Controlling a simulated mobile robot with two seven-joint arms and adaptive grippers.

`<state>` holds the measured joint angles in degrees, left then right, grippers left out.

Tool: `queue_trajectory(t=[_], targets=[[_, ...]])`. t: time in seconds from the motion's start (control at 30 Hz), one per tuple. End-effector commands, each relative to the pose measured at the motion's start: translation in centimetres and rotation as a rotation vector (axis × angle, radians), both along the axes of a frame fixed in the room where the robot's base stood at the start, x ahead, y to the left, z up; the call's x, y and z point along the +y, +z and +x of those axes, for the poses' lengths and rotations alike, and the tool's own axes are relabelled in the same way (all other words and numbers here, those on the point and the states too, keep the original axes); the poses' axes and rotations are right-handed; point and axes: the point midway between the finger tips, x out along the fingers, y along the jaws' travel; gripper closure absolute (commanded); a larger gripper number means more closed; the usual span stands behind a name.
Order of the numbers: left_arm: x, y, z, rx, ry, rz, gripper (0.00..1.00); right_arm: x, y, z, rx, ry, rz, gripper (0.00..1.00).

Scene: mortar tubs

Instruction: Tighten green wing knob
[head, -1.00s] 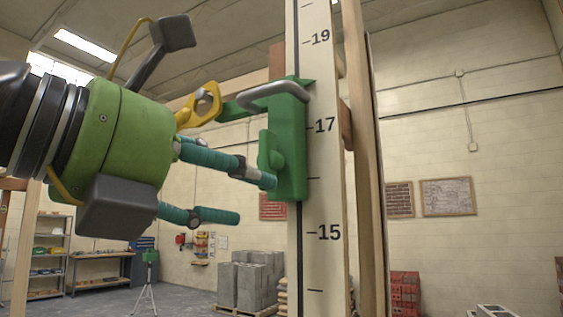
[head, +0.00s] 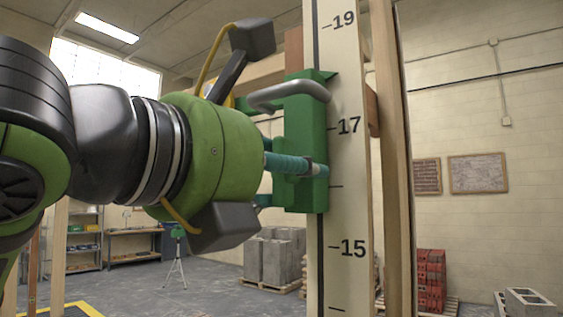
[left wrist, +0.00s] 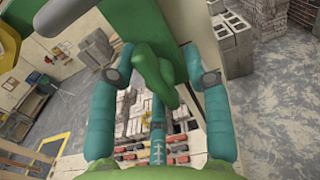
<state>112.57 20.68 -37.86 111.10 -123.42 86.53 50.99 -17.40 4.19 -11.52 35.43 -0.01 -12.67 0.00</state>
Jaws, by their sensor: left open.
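The green wing knob (left wrist: 156,72) shows in the left wrist view, on the front of the green slide block (head: 305,115). The block sits on a pale upright staff with numbers, near 17, under a grey bent handle (head: 288,95). My left gripper (head: 300,172) is open, its teal fingers pointing at the block. In the left wrist view my gripper (left wrist: 155,82) has a finger on each side of the knob and a third below it. I cannot tell whether any finger touches it. In the head view the fingers and block hide most of the knob. My right gripper is not in view.
The numbered staff (head: 340,215) stands against a wooden post (head: 388,150). Grey blocks (head: 275,258) on a pallet, red bricks (head: 430,280) and a small tripod (head: 176,260) stand farther back. The space left of the block is filled by my arm.

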Motion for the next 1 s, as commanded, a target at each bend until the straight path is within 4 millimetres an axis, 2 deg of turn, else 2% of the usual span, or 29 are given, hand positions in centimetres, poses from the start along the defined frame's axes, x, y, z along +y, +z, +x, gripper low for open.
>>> queue_trajectory(t=[0.07, 0.2, 0.67, 1.0], targets=[[0.0, 0.0, 0.0, 0.000, 0.000, 0.000, 0.51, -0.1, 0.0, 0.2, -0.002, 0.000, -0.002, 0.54], [0.0, 0.0, 0.0, 0.000, 0.000, 0.000, 1.00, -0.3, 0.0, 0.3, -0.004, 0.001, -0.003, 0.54], [0.0, -0.1, -0.1, -0.032, -0.001, 0.040, 1.00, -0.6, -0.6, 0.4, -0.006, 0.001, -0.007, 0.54], [0.1, -0.2, -0.2, -0.174, 0.000, 0.233, 1.00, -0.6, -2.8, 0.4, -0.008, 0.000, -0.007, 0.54]])
